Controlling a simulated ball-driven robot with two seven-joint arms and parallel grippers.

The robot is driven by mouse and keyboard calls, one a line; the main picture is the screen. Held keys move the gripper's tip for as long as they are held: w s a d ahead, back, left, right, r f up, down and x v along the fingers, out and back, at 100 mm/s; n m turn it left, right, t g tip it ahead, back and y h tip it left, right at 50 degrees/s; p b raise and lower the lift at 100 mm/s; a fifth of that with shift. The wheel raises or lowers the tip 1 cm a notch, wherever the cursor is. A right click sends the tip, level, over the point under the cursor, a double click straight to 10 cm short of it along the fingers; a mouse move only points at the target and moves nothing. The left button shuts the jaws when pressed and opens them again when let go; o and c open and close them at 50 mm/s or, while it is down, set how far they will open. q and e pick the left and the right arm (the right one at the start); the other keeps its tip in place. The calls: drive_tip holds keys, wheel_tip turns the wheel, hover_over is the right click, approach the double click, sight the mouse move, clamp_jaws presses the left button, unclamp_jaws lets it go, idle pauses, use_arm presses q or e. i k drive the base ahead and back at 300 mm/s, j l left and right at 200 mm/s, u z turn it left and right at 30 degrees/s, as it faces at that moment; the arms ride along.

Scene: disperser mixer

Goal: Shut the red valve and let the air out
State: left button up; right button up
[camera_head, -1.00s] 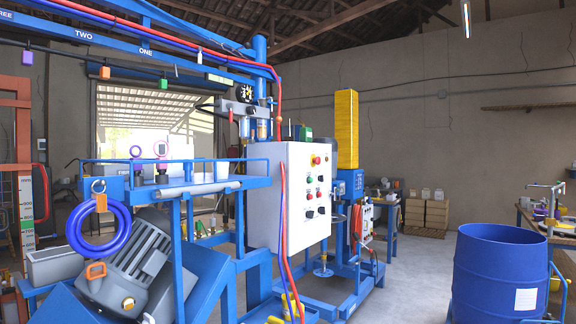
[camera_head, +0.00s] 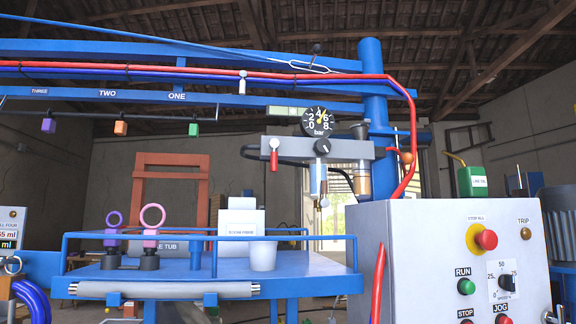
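A black knob (camera_head: 322,147) sits on the unit's front. Below it hang a clear bowl (camera_head: 318,178) with a small drain at its bottom and an amber bowl (camera_head: 361,178). Neither of my grippers is in view.
A blue railed shelf (camera_head: 215,273) stands in front and below, holding pink and purple ring-topped pieces (camera_head: 151,222), a white box (camera_head: 240,222) and a white cup (camera_head: 263,256). The grey control cabinet (camera_head: 430,250) stands at right. Red and blue hoses run along the overhead beam (camera_head: 200,80).

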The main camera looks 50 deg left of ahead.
sight(275, 143)
drive_tip(key=i+l+u, duration=0.2)
drive_tip(key=u, duration=0.3)
drive_tip(key=i+l+u, duration=0.3)
drive_tip(key=u, duration=0.15)
drive_tip(key=i+l+u, duration=0.1)
drive_tip(key=l+u, duration=0.4)
drive_tip(key=i+l+u, duration=0.1)
drive_tip(key=l+u, duration=1.95)
drive_tip(key=l, duration=0.15)
